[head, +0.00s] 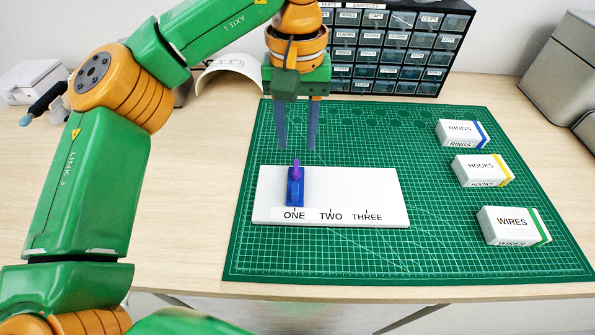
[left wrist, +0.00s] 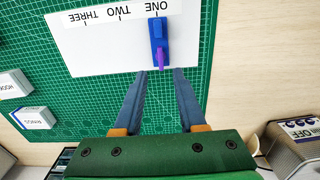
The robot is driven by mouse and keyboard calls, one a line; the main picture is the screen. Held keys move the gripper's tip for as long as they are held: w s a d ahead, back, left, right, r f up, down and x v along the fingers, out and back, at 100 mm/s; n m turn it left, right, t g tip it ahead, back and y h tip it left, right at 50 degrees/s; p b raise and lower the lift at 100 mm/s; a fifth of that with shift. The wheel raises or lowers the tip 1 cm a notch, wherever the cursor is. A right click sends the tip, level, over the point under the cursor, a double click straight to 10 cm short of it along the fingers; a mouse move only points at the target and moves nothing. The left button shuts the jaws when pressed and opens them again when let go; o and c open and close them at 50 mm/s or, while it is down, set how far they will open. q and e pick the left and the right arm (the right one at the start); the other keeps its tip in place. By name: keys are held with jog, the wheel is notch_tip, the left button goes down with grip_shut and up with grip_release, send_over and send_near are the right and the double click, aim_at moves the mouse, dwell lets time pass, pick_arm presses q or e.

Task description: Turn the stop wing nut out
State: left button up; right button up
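A white board (head: 350,190) marked ONE, TWO and THREE lies flat on the green mat. A blue block (head: 295,193) sits on it above the ONE mark, with a purple piece (head: 296,169), seemingly the wing nut, at its far end. My left gripper (head: 298,148) is open and empty, fingers pointing down, just behind and above the purple piece. In the left wrist view the blue block (left wrist: 157,35) and purple piece (left wrist: 161,57) lie ahead of the gap between the open fingertips (left wrist: 160,75). No finger appears to touch either. My right gripper is not in view.
White boxes labelled RINGS (head: 458,133), HOOKS (head: 476,170) and WIRES (head: 510,226) stand along the mat's right side. A dark drawer cabinet (head: 390,50) stands behind the mat (head: 420,262). Grey bins are at the far right. The mat between board and boxes is clear.

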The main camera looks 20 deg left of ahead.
aim_at(296, 166)
pick_arm(q)
jog(key=f, duration=0.4)
jog(key=shift+s+f, duration=0.25)
jog(key=shift+f, duration=0.1)
jog(key=shift+w+f, duration=0.15)
jog(key=shift+f, duration=0.4)
jog(key=shift+r, duration=0.1)
grip_shut()
